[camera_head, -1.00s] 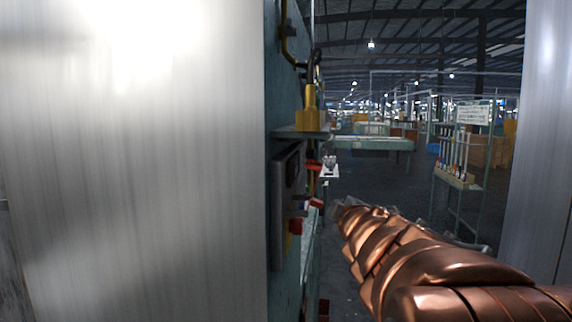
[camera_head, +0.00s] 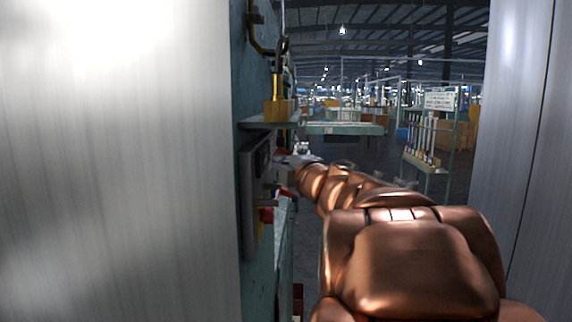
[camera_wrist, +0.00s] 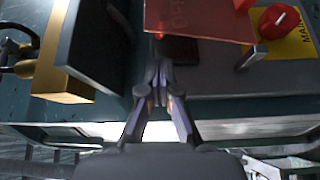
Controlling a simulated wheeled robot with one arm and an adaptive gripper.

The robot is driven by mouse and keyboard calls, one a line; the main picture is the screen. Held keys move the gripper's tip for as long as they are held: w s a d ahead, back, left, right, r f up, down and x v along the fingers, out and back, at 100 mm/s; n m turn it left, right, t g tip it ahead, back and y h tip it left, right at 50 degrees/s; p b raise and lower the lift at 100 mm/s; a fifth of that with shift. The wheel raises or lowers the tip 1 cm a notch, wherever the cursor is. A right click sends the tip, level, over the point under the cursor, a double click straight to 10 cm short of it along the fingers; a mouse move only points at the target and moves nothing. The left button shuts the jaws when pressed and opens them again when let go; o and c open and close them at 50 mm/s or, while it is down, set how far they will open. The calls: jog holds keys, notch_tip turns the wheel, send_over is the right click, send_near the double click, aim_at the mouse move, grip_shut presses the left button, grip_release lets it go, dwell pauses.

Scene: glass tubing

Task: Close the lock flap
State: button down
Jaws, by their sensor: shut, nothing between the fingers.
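In the head view a grey plate (camera_head: 266,122), which looks like the lock flap, juts out from the side of a teal cabinet. A brass padlock (camera_head: 280,109) sits on top of it. The wrist view shows the dark flap (camera_wrist: 95,47) edge-on, with the padlock (camera_wrist: 60,75) at its left. My gripper (camera_wrist: 159,72) is shut and empty, to the right of the flap, with a gap between them. In the head view my gripper (camera_head: 294,164) is below the flap, close to the panel and partly hidden by my wrist.
A grey control box (camera_head: 250,195) is mounted below the flap. The wrist view shows a red translucent cover (camera_wrist: 200,18) just ahead of my fingers and a red knob (camera_wrist: 278,18) on a yellow label. A brushed metal surface (camera_head: 110,170) fills the left of the head view.

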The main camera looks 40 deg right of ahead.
jog(key=shift+w+d+r+p, duration=0.15)
jog(key=shift+w+d, duration=0.1)
jog(key=shift+w, duration=1.05)
jog(key=shift+w+d+f+p, duration=0.1)
jog(key=shift+w+d+p, duration=0.1)
jog(key=shift+w, duration=1.1)
jog(key=shift+b, duration=0.4)
